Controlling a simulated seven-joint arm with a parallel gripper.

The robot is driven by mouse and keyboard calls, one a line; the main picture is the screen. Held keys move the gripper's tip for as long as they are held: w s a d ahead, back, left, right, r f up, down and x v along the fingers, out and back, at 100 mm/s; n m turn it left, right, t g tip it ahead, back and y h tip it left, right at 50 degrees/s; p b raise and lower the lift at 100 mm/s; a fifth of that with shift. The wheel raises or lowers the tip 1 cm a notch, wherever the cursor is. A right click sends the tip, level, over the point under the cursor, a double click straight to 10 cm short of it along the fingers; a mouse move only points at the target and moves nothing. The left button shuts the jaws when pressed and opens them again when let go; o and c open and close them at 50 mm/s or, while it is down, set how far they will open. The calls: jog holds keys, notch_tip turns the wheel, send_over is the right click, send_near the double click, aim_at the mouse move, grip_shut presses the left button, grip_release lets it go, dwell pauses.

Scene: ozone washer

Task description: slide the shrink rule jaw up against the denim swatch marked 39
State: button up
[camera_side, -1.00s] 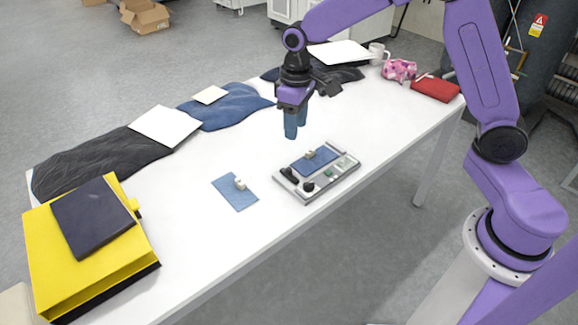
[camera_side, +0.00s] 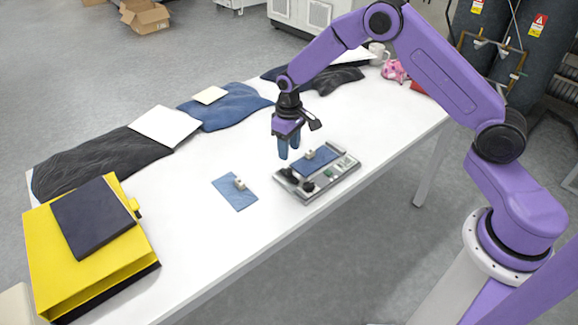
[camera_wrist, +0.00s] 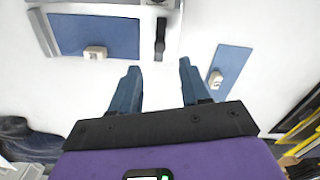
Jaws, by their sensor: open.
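The shrink rule (camera_side: 325,187) is a grey flat fixture near the table's front edge. A blue denim swatch (camera_side: 321,162) with a small pale tag lies on it, and also shows in the wrist view (camera_wrist: 115,32). A black upright piece, apparently the jaw (camera_wrist: 160,40), stands at the swatch's side with a gap between them; it shows at the rule's left end in the side view (camera_side: 288,176). I cannot read the number 39 on any tag. My gripper (camera_side: 289,153) is open and empty, fingers pointing down, above the table just behind the rule's left end.
A second denim swatch (camera_side: 235,193) with a tag lies left of the rule. A yellow binder (camera_side: 90,255) with a dark book (camera_side: 92,217) fills the near left. Folded dark and blue cloths (camera_side: 230,107) line the back edge.

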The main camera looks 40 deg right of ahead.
aim_at(289, 169)
notch_tip(289, 169, down, 8)
jog(key=shift+r, duration=0.1)
dwell(0.4)
jog(key=c, duration=0.7)
